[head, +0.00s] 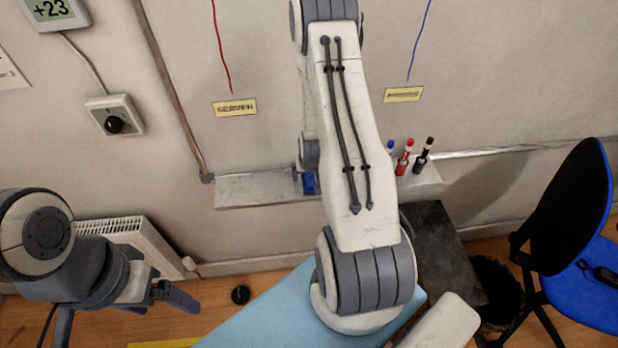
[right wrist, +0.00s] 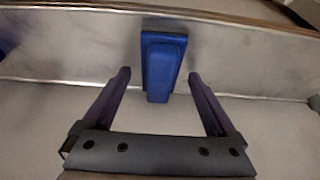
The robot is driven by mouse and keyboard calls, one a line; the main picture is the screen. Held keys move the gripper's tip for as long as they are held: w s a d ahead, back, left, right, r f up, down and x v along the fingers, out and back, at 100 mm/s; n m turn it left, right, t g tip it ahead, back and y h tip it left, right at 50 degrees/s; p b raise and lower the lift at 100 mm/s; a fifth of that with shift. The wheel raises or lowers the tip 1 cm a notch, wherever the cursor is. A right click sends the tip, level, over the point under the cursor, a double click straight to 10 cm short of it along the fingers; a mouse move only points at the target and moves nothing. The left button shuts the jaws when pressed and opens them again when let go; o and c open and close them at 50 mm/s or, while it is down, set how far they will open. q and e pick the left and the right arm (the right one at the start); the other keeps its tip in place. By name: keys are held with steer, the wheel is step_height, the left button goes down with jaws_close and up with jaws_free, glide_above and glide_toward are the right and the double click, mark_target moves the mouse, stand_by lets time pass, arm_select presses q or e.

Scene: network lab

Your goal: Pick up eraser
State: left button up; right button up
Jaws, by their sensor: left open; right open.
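The blue eraser (right wrist: 162,62) stands in the middle of the right wrist view, on the grey ledge against its back strip. In the head view the eraser (head: 309,184) shows partly beside my right arm, on the wall ledge. My right gripper (right wrist: 159,75) is open, with one finger on each side of the eraser's lower part and gaps on both sides. I cannot tell how deep the eraser is between the fingers. In the head view my right arm mostly hides this gripper. My left gripper (head: 174,294) is open and empty at the lower left.
The ledge (head: 250,190) runs along the wall below the SERVER label (head: 235,107). A red marker (head: 404,158) and a black marker (head: 424,156) stand at its right end. A blue chair (head: 575,225) is at the right. A radiator (head: 130,235) is near my left arm.

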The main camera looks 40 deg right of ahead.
jaws_close()
steer(key=shift+r, duration=0.15)
